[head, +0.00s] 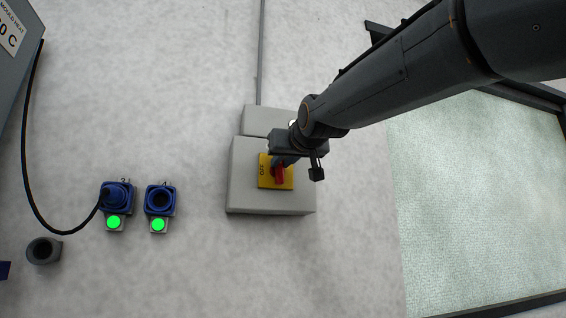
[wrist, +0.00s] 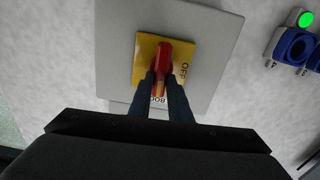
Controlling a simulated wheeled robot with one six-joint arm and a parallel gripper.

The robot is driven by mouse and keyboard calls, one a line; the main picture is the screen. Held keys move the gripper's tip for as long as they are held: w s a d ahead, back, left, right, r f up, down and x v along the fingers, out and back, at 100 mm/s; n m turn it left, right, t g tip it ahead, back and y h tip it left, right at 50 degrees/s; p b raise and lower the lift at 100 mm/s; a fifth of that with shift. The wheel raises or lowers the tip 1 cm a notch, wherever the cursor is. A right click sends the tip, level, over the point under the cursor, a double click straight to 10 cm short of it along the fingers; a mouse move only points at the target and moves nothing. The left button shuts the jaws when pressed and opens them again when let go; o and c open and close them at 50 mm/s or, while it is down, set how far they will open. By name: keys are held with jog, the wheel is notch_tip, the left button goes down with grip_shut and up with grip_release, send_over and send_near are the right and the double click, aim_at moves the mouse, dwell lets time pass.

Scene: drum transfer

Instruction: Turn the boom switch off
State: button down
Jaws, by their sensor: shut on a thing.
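The boom switch is a red handle (head: 280,174) on a yellow plate (head: 264,180) marked OFF, fixed to a grey box (head: 245,197) on the wall. In the wrist view the red handle (wrist: 173,55) points along the gripper's fingers and the word OFF is on the plate (wrist: 146,62) beside it. My gripper (head: 281,162) is shut on the red handle, with one dark finger on each side of it.
To the left are two blue sockets, one (head: 116,194) with a black plug and cable, the other (head: 160,199) empty, both with green lights. A grey ring holder (head: 44,251) is further left. A framed glass panel (head: 480,200) is at right.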

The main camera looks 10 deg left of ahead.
jog(key=shift+s+a+f+n+b, duration=0.15)
jog(key=shift+n+b, duration=0.3)
jog(key=shift+n, duration=2.45)
jog(key=shift+s+a+f+n+b, duration=0.1)
jog(key=shift+a+f+n+b, duration=0.25)
jog(key=shift+n, duration=2.55)
jog(key=shift+s+a+f+n+b, duration=0.1)
jog(key=shift+n+b, duration=0.4)
jog(key=shift+n, duration=2.4)
jog(key=c, duration=1.6)
grip_release()
jog(key=shift+c, duration=0.2)
jog(key=shift+d, duration=0.1)
